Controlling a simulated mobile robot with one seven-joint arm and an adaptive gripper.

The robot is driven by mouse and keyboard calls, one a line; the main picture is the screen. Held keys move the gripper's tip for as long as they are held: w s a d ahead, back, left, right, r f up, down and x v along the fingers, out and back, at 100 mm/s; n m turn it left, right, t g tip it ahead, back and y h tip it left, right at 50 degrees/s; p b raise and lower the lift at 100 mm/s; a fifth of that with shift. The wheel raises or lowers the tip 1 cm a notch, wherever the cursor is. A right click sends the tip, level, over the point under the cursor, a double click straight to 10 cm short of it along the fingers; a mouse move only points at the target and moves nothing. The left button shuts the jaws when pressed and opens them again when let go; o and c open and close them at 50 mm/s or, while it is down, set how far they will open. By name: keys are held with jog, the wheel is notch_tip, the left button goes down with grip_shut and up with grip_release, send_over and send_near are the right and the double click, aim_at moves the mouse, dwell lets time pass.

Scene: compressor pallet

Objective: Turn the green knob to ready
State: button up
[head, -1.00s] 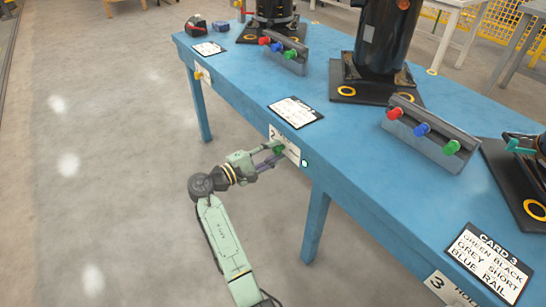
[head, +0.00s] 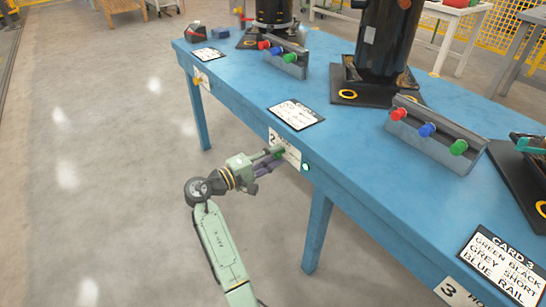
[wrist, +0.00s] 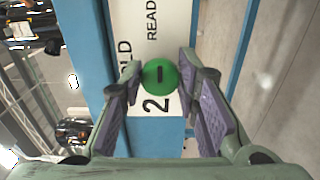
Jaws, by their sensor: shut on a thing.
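The green knob (wrist: 160,76) sits on a white label plate on the table's front edge. A dark mark on its face lies across the wrist picture. The plate (wrist: 150,32) carries a 2, the word READY and a partly hidden word ending in "LD". My gripper (wrist: 158,82) is shut on the knob, one purple-padded finger on each side. In the head view my gripper (head: 272,160) reaches the plate (head: 290,153) from the left, and the fingers hide most of the knob there.
A small pale green-ringed lamp (head: 306,167) is right of the plate. The blue table (head: 345,135) carries dark machines (head: 385,45), a grey rail with red, blue and green knobs (head: 435,143), and cards (head: 296,114). The floor (head: 110,180) left of the table is clear.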

jog(key=o, duration=1.1)
jog(key=shift+o, duration=0.2)
jog(key=v, duration=1.2)
